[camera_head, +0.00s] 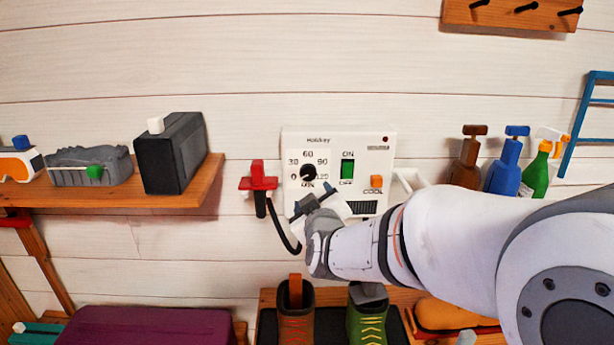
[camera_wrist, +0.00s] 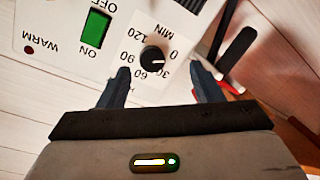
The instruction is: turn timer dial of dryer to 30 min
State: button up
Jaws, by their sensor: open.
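The dryer (camera_head: 337,140) is a white wall box with a black timer dial (camera_head: 308,172) at its left, ringed by numbers from 0 to 120. In the wrist view the dial (camera_wrist: 152,58) appears upside down, and its pale pointer mark faces between 0 and 30, though the exact angle is hard to read. My gripper (camera_head: 314,196) is just below the dial in the head view. In the wrist view my gripper (camera_wrist: 160,72) is open, with one dark finger on each side of the dial and neither visibly touching it.
The dryer also has a green ON/OFF switch (camera_head: 347,169) and an orange COOL button (camera_head: 376,181). A red holder (camera_head: 258,183) with a black nozzle and hose is just left. A shelf with a dark box (camera_head: 176,150) is further left; bottles (camera_head: 508,165) stand right, boots (camera_head: 296,318) below.

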aim_at(308, 175)
jog(key=shift+t+h, duration=0.3)
jog(key=shift+t, duration=0.4)
jog(key=w, duration=0.3)
jog(key=w+r+p, duration=0.1)
jog(key=w, duration=0.1)
jog(key=w+a, duration=0.1)
jog(key=w, duration=0.2)
jog(key=shift+w+r, duration=0.2)
jog(key=shift+w, duration=0.15)
jog(key=shift+c, duration=0.2)
jog(key=c, duration=0.9)
